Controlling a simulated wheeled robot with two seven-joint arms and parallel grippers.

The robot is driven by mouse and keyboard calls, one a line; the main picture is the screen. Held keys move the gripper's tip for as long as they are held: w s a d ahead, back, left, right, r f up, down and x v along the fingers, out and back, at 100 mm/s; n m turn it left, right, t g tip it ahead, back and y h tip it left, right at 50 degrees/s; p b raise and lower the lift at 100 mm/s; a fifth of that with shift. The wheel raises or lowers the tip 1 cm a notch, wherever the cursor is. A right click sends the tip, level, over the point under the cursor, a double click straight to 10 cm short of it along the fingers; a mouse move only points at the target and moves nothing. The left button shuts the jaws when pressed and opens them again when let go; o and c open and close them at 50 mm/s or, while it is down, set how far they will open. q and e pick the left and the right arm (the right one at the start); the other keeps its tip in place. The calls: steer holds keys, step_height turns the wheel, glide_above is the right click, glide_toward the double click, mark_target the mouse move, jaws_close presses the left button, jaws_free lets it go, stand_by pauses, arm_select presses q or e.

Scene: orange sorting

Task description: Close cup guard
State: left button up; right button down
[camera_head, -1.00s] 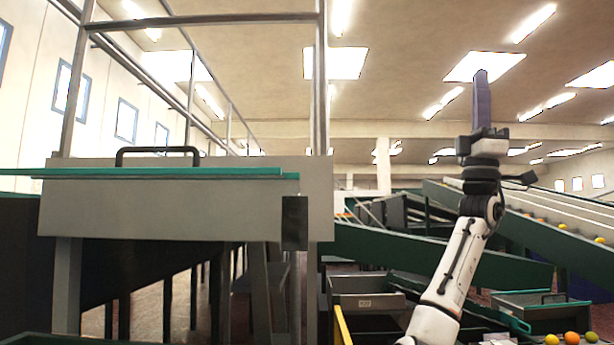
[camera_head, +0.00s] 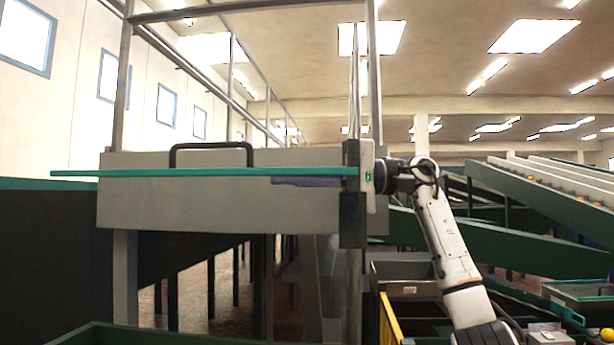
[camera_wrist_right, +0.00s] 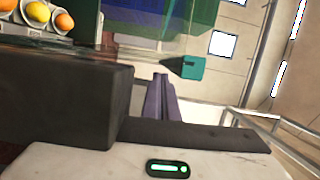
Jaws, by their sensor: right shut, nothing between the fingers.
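The cup guard (camera_head: 130,173) appears to be the thin teal-edged panel, seen nearly edge-on in the head view, with a black handle (camera_head: 212,146) on top. It lies roughly level across the front of a grey metal box. My right gripper (camera_head: 280,181) points left, its purple fingers just below the guard's right part and partly hidden. In the wrist view, the shut, empty fingers (camera_wrist_right: 158,82) point toward a translucent blue-green panel with a teal corner piece (camera_wrist_right: 192,67). I cannot tell whether they touch it. My left gripper is out of view.
The grey box (camera_head: 180,210) stands on metal legs, with upright posts around it. Oranges and a lemon sit in cups (camera_wrist_right: 37,12) in the wrist view. Green conveyors (camera_head: 520,185) run at the right.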

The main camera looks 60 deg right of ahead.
mark_target(263, 177)
steer(key=shift+x, duration=2.35)
steer(key=shift+s, duration=0.15)
